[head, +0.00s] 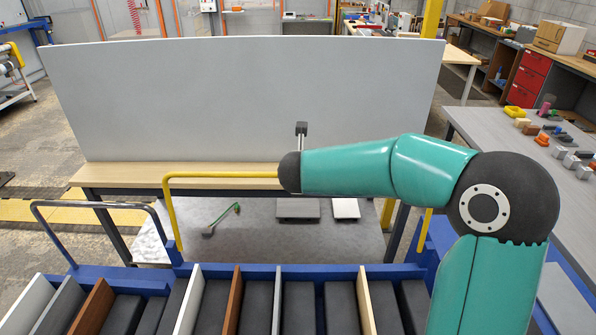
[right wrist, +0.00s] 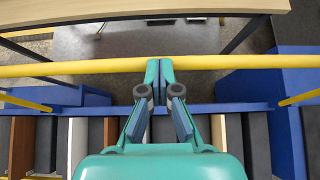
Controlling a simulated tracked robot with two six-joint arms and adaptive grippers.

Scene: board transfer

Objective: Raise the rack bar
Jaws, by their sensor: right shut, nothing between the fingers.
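The rack bar is a yellow tube (head: 222,174) on the blue rack (head: 300,271). Its left leg runs down to the rack frame; my right arm hides much of the bar's right half. In the right wrist view the yellow bar (right wrist: 70,68) crosses the whole picture. My right gripper (right wrist: 159,66) is shut and empty, its fingertips overlapping the middle of the bar. I cannot tell whether they touch it. In the head view my right arm reaches in from the right and its gripper is hidden. My left gripper is not in view.
A large grey board (head: 250,95) stands upright on a wooden-topped bench (head: 125,174) behind the bar. The rack holds several upright dividers (head: 233,300). A green-handled tool (head: 222,220) lies on the lower shelf. A grey table (head: 500,135) with small parts stands at right.

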